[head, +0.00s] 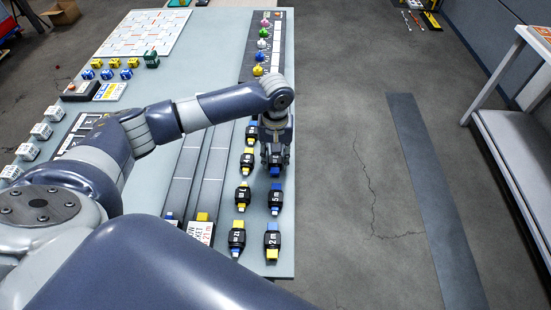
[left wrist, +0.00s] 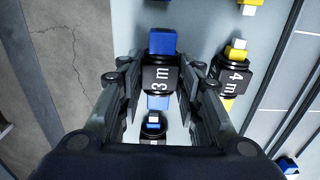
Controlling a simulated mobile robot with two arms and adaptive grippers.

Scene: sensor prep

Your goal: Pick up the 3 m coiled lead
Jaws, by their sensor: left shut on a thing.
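The 3 m coiled lead (left wrist: 160,77) is a black body marked "3 m" with a blue end block, seen between my fingers in the left wrist view. My left gripper (head: 275,158) points down over the right column of leads near the table's right edge, and is shut on the 3 m lead. In the head view the gripper hides most of that lead; a blue end (head: 275,171) shows below the fingers. Whether it touches the table I cannot tell. My right gripper is not in view.
The 4 m lead (left wrist: 232,77) with yellow ends lies close beside the held one. The 5 m lead (head: 275,198) and 2 m lead (head: 272,240) lie nearer in the same column. Coloured knobs (head: 262,43) stand behind. Floor is open right of the table.

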